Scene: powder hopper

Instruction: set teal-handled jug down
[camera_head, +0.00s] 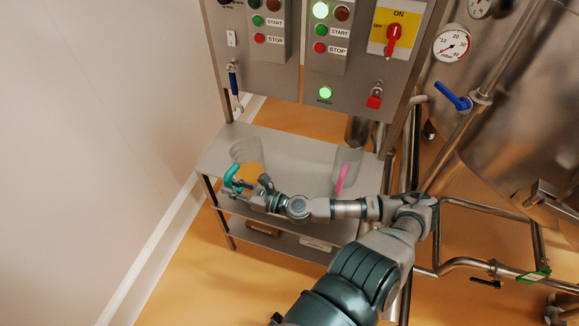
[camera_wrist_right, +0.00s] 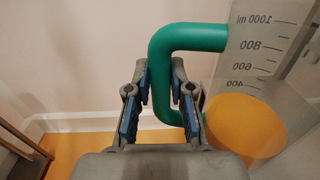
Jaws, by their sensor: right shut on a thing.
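The teal-handled jug (camera_head: 246,152) is clear, with orange contents in its lower part. It is over the left end of the grey shelf top (camera_head: 285,160); I cannot tell whether its base touches the surface. My right gripper (camera_head: 246,184) is at the jug's near side, shut on the teal handle (camera_head: 230,174). In the right wrist view, the handle (camera_wrist_right: 190,38) passes between the fingers of the gripper (camera_wrist_right: 160,82), and the jug wall (camera_wrist_right: 262,70) shows volume marks at the right. The jug looks about upright. My left gripper is not in view.
A clear jug with a pink handle (camera_head: 341,178) stands on the right part of the shelf top. Between the jugs the top is bare. A control panel (camera_head: 285,85) rises behind, a white wall (camera_head: 110,120) is at the left, and pipes and a steel vessel (camera_head: 510,120) are at the right.

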